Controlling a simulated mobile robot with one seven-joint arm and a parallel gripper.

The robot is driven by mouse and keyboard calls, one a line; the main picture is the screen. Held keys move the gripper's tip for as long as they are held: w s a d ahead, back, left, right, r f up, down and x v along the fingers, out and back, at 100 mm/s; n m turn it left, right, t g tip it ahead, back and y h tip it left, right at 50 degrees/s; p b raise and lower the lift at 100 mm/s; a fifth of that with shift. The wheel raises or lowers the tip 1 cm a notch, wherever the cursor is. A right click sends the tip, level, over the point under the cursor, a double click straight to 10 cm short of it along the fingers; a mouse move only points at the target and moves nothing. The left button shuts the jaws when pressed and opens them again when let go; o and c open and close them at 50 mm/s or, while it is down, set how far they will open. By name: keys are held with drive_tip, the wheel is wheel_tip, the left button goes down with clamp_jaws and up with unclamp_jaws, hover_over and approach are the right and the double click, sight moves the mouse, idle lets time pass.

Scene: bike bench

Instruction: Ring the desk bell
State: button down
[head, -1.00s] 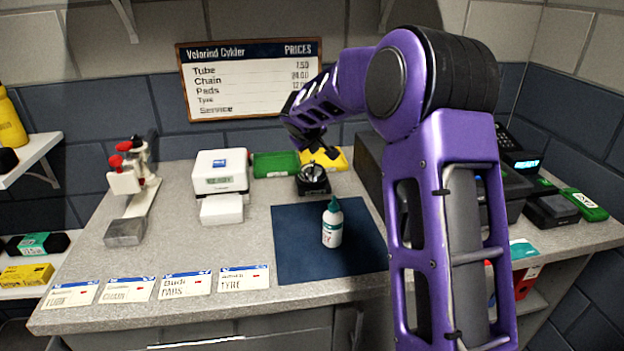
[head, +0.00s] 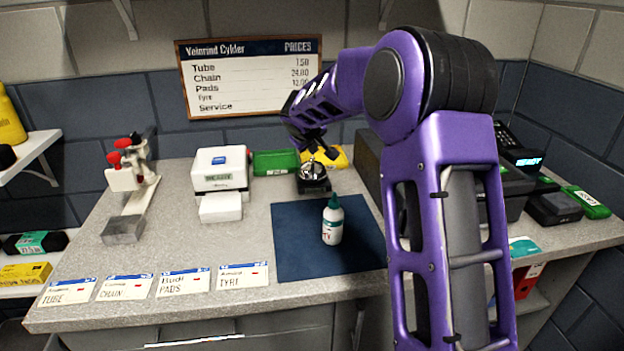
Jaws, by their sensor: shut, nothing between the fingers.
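The desk bell (head: 312,171) is a small silver dome on a black square base, on the worktop behind the blue mat. My gripper (head: 312,150) is dark and small in this view, at the end of my purple arm. It points down and is shut and empty, directly above the bell's top. Its tips are at or very near the bell's top button; I cannot tell whether they touch it.
A white bottle with a teal cap (head: 332,222) stands on the blue mat (head: 300,255). A white device (head: 221,170), a green box (head: 276,163) and a yellow box (head: 338,157) are near the bell. Labelled cards (head: 183,283) line the front edge.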

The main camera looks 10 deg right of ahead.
drive_tip(key=shift+f+b, duration=0.5)
drive_tip(key=shift+b, duration=0.1)
idle(0.7)
drive_tip(key=shift+r, duration=0.1)
drive_tip(key=shift+r+p, duration=0.7)
drive_tip(key=shift+r, duration=0.2)
wheel_tip(320, 180, up, 6)
drive_tip(key=p, duration=0.4)
idle(2.4)
